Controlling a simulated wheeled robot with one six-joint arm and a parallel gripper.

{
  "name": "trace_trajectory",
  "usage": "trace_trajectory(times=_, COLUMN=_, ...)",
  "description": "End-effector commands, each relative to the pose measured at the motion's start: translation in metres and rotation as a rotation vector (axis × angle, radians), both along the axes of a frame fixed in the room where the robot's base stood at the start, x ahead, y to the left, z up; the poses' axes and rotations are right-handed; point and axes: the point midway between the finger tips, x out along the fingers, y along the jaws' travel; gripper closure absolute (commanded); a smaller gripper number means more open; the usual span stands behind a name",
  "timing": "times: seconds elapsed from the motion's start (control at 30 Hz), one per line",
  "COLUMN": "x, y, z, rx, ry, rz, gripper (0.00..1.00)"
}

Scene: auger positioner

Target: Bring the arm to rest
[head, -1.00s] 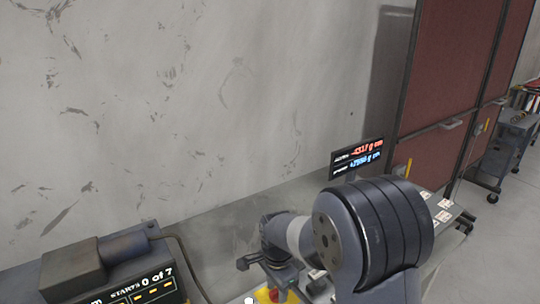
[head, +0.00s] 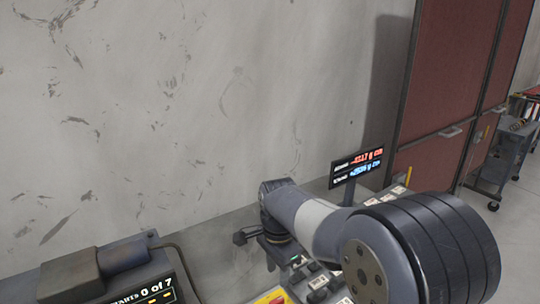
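My arm fills the lower right of the head view, with a large dark round joint nearest the camera and a lighter link running back to the left.
A digital readout (head: 357,167) with red and blue figures stands behind my arm. A grey machine box with a counter (head: 70,278) is at the lower left. Red cabinets (head: 455,70) and a wheeled cart (head: 506,160) stand at the right.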

Motion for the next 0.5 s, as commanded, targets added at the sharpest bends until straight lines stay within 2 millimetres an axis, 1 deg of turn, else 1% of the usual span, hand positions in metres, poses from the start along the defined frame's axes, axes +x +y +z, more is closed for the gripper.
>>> trace_trajectory(times=0.03, x=-0.001, y=0.0, z=-0.005, rx=-0.001, ry=0.004, rz=0.0, gripper=0.64)
trace_trajectory(times=0.1, x=-0.001, y=0.0, z=-0.022, rx=-0.002, ry=0.007, rz=0.0, gripper=0.64)
trace_trajectory(times=0.5, x=-0.001, y=0.0, z=-0.102, rx=-0.002, ry=0.007, rz=0.0, gripper=0.64)
